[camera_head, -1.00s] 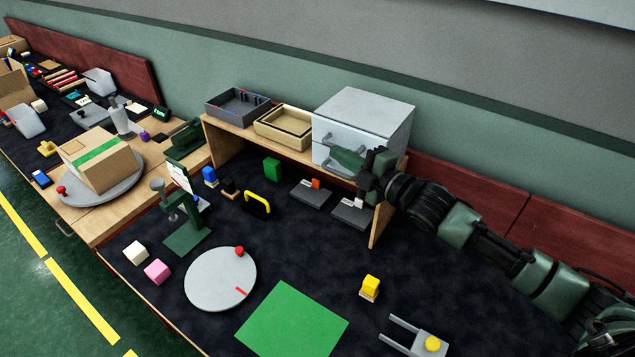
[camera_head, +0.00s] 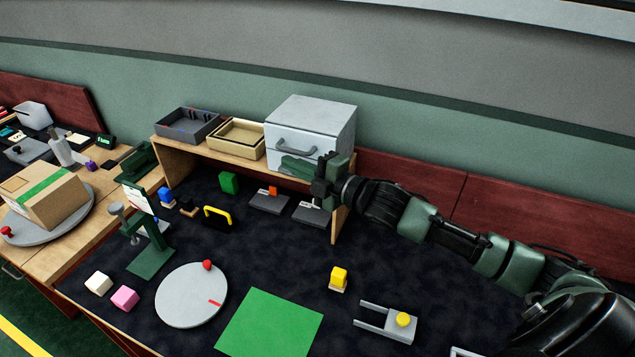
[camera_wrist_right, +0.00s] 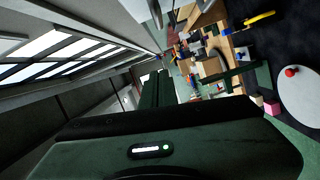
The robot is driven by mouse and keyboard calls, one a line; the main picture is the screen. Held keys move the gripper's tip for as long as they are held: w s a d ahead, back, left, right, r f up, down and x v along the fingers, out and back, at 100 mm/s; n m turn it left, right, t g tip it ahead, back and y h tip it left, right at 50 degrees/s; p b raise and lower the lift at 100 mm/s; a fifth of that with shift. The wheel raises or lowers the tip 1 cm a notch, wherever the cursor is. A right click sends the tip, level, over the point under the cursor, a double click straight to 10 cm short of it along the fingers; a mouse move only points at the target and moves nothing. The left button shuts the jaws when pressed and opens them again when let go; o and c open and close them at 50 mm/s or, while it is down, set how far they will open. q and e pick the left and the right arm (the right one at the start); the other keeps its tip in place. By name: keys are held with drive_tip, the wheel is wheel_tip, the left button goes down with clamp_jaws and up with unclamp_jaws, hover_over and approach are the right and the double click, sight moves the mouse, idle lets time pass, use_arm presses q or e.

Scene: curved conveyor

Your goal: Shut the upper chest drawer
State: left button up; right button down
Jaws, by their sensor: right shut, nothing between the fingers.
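The pale grey chest (camera_head: 335,127) stands on the right end of a wooden shelf. Its upper drawer (camera_head: 285,133) has a dark arched handle (camera_head: 296,149) in full view. The upper drawer looks flush or nearly so with the chest, but a small gap cannot be ruled out. My right gripper (camera_head: 298,166) is shut and empty, just below the upper handle and in front of the lower part of the chest, which it hides. Contact cannot be told. In the right wrist view the green gripper (camera_wrist_right: 156,90) points away from the camera. My left gripper is not in view.
A beige tray (camera_head: 264,143) and a dark grey tray (camera_head: 160,128) stand on the shelf left of the chest. The shelf's right side panel (camera_head: 339,222) is close below my right gripper. The dark mat (camera_head: 262,260) in front has free room between several small objects.

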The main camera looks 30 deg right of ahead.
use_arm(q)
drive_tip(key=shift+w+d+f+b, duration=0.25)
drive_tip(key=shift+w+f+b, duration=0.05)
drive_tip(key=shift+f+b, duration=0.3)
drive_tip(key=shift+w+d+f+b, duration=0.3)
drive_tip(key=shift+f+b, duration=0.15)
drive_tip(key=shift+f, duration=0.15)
use_arm(e)
drive_tip(key=d+v, duration=0.1)
drive_tip(key=v, duration=0.6)
drive_tip(key=shift+f, duration=0.4)
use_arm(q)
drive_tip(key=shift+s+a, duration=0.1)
